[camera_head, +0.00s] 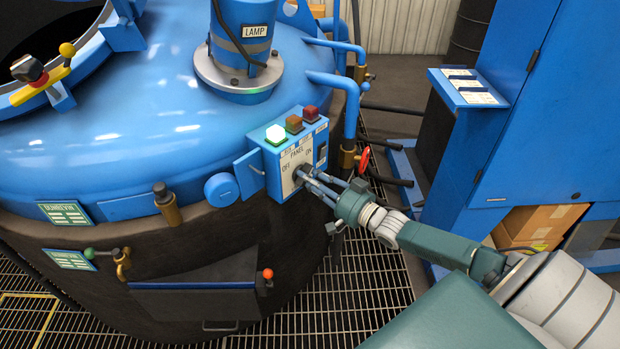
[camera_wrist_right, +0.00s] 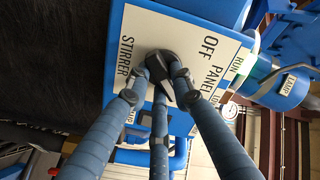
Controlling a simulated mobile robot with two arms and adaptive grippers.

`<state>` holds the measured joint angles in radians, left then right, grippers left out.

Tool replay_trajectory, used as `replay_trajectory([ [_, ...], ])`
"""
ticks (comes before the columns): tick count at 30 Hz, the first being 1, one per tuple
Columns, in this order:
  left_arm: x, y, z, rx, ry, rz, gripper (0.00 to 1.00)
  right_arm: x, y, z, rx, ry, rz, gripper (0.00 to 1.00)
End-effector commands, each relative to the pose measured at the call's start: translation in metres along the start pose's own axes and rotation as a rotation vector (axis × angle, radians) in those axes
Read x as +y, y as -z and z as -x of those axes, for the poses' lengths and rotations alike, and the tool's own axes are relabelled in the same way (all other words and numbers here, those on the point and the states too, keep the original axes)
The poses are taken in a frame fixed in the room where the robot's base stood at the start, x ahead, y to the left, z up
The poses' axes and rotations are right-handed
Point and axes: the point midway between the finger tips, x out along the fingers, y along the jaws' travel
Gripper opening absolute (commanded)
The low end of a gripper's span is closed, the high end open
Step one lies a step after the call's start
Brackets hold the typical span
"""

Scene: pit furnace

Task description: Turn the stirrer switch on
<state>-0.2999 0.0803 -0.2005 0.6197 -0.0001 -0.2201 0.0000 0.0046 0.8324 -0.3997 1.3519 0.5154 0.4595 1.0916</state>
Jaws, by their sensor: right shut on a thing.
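The stirrer switch is a dark rotary knob on the white face of the blue control panel (camera_head: 283,158), which reads PANEL, OFF and ON. In the head view the fingertips largely hide the knob. In the right wrist view the black knob (camera_wrist_right: 158,64) sits by the words STIRRER and OFF. My right gripper (camera_head: 304,176) has its blue-grey fingers closed around the knob; they also show in the wrist view (camera_wrist_right: 163,75). I cannot tell which way the knob points. My left gripper is not in view.
The panel's top has a bright whitish-green lamp (camera_head: 275,134), a dim amber one (camera_head: 294,124) and a dim red one (camera_head: 311,114). A red valve handle (camera_head: 364,159) and a blue pipe (camera_head: 350,105) stand close right of the panel. A blue cabinet (camera_head: 540,110) is at right.

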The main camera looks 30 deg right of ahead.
Motion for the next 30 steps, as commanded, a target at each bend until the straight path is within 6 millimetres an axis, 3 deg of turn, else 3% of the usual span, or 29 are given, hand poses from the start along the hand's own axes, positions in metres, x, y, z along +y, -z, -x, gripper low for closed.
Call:
replay_trajectory([
  [14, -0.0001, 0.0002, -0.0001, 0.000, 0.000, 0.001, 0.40, 0.0003, 0.0006, 0.0000, 0.001, -0.001, -0.018, 0.00],
  [15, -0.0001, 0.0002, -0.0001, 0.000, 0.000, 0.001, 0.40, 0.0003, 0.0006, 0.0000, 0.001, -0.001, -0.018, 0.24],
  [18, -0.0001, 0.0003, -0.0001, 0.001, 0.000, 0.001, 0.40, 0.0003, 0.0005, 0.0000, 0.001, -0.001, -0.017, 0.42],
  [30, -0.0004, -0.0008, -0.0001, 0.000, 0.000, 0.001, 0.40, 0.0011, -0.0007, 0.0067, -0.002, -0.002, -0.015, 0.42],
])
